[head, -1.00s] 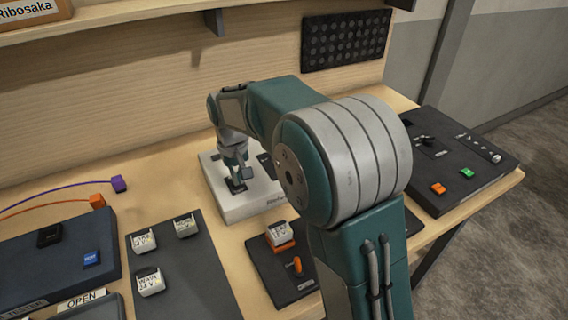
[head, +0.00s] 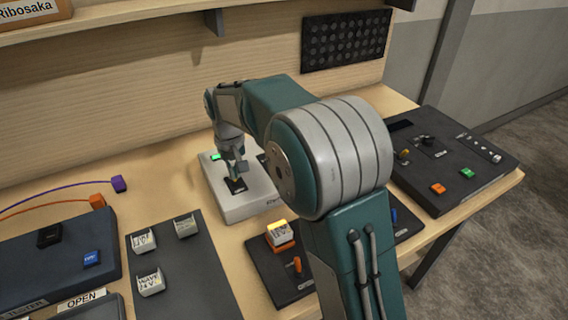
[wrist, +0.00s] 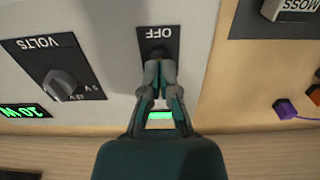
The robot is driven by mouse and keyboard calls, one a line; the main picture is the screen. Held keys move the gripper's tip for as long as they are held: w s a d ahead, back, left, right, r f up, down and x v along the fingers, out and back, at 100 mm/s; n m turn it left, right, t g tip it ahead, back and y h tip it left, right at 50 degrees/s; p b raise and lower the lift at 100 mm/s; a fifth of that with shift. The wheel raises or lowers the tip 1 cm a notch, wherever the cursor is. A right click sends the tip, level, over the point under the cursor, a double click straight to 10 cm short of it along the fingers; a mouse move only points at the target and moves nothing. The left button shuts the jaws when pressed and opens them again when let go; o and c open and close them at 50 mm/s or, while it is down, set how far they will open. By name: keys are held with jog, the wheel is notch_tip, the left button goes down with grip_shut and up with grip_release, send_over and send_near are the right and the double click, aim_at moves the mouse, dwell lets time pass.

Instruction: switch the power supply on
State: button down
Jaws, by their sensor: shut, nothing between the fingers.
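The power supply (head: 255,211) is a light grey box on the table, partly behind my arm in the head view. In the wrist view its face (wrist: 110,25) is upside down. A black switch plate (wrist: 153,35) reads OFF on its visible end. My gripper (wrist: 160,62) is shut and empty, its fingertips over that plate and hiding most of the switch. I cannot tell whether they touch it. A green lamp (wrist: 160,116) glows beside the fingers and also shows in the head view (head: 215,156). My gripper (head: 238,178) is above the plate there too.
A VOLTS knob (wrist: 60,85) and a lit green readout (wrist: 25,111) are on the same face. A panel with a lit lamp block (head: 279,234) and orange lever stands in front. A dark console (head: 455,165) is at right, a tester (head: 50,275) at left.

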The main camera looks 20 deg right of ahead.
jog(key=shift+r, duration=0.1)
notch_tip(320, 180, up, 7)
jog(key=shift+s, duration=0.4)
dwell(0.5)
jog(key=shift+d, duration=0.1)
jog(key=s+d+r+t, duration=0.1)
jog(key=s+d+r, duration=0.1)
jog(key=s, duration=0.3)
jog(key=s+d+r+m+t, duration=0.1)
jog(key=s+d+r, duration=0.1)
jog(key=s+d, duration=0.15)
jog(key=s+d+r+t, duration=0.1)
jog(key=s+r, duration=0.1)
jog(key=s, duration=0.3)
jog(key=s+d+f+t, duration=0.1)
jog(key=s+d+f, duration=0.1)
jog(key=s, duration=0.5)
jog(key=s+d+f+m+t, duration=0.1)
jog(key=s+d+f, duration=0.1)
jog(key=s, duration=0.5)
jog(key=shift+s+f+t, duration=0.2)
jog(key=shift+s+t, duration=0.05)
jog(key=shift+t, duration=0.05)
jog(key=shift+d, duration=0.1)
